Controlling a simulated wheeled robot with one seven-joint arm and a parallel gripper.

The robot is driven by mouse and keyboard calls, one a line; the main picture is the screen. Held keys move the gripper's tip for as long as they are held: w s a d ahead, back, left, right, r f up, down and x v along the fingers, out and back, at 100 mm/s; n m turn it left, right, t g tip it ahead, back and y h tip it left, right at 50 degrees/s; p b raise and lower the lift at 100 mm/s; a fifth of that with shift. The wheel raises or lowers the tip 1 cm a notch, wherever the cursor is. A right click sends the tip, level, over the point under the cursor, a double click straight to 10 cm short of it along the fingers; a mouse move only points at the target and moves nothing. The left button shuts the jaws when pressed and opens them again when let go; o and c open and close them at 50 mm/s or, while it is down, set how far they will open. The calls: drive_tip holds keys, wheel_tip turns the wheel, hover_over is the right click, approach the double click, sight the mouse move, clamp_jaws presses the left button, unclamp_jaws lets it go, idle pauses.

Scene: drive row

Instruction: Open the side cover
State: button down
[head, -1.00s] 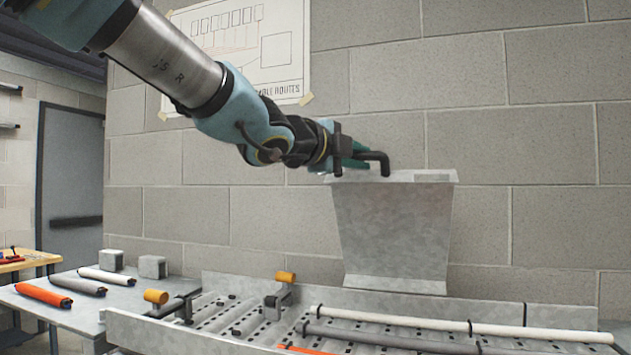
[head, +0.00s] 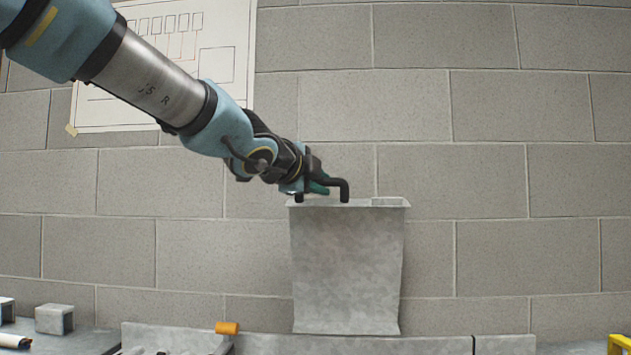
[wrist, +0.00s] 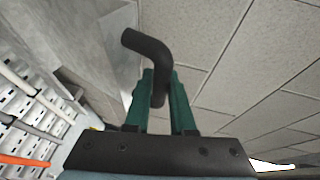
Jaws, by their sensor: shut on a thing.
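The side cover is a plain grey metal panel (head: 347,265) standing up in front of the block wall in the head view, its lower edge close to the back rim of the metal tray. A black bent handle (head: 344,188) sits along its top edge. My gripper (head: 318,187) is at the handle's left part, above the cover. In the wrist view, the green fingers of my gripper (wrist: 163,85) are closed around the black handle (wrist: 146,44). The cover also shows at the upper left there (wrist: 85,35). Whether its lower edge is hinged to the tray cannot be told.
The tray's back rim (head: 400,345) runs along the bottom of the head view, with an orange-tipped part (head: 227,328) at its left. Grey blocks (head: 54,319) stand at the lower left. A yellow bracket (head: 619,345) shows at the lower right. Pale and orange rods (wrist: 25,160) lie left in the wrist view.

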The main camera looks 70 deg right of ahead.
drive_tip(key=shift+w+f, duration=0.1)
drive_tip(key=shift+f, duration=0.05)
drive_tip(key=c, duration=1)
unclamp_jaws()
drive_tip(key=shift+c, duration=0.2)
drive_tip(key=shift+a, duration=0.1)
